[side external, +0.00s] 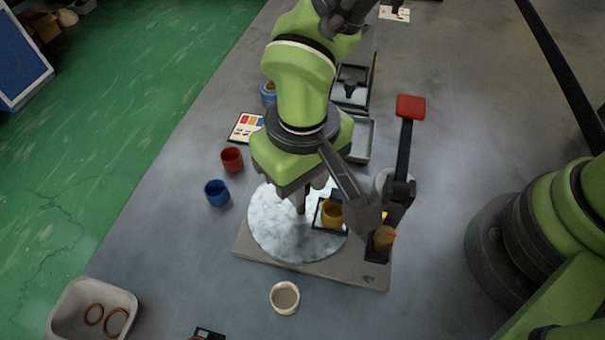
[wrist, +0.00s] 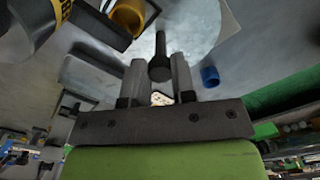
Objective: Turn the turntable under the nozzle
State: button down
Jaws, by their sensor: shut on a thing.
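The turntable (side external: 270,225) is a pale mottled disc on a grey base plate (side external: 300,268); part of it shows in the wrist view (wrist: 205,25). A dark upright peg (wrist: 160,62) stands on it, between the fingers of my gripper (wrist: 159,85). My gripper (side external: 301,192) is shut on this peg, above the disc. A yellow cup (side external: 332,215) sits in a dark square holder at the disc's right side; it also shows in the wrist view (wrist: 128,14). A dark angled arm (side external: 343,175), perhaps the nozzle's, reaches over the right side near the cup. The nozzle tip cannot be made out.
A red-topped lever (side external: 410,107) stands at the right. Red (side external: 231,160) and blue (side external: 217,193) cups stand left of the disc, and a pale cup (side external: 284,298) in front. A bin (side external: 68,318) with orange rings is at front left. Trays lie behind.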

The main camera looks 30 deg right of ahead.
jog(key=c, duration=1.2)
grip_release()
jog(key=shift+r, duration=0.1)
notch_tip(320, 180, up, 10)
jog(key=shift+f, duration=0.1)
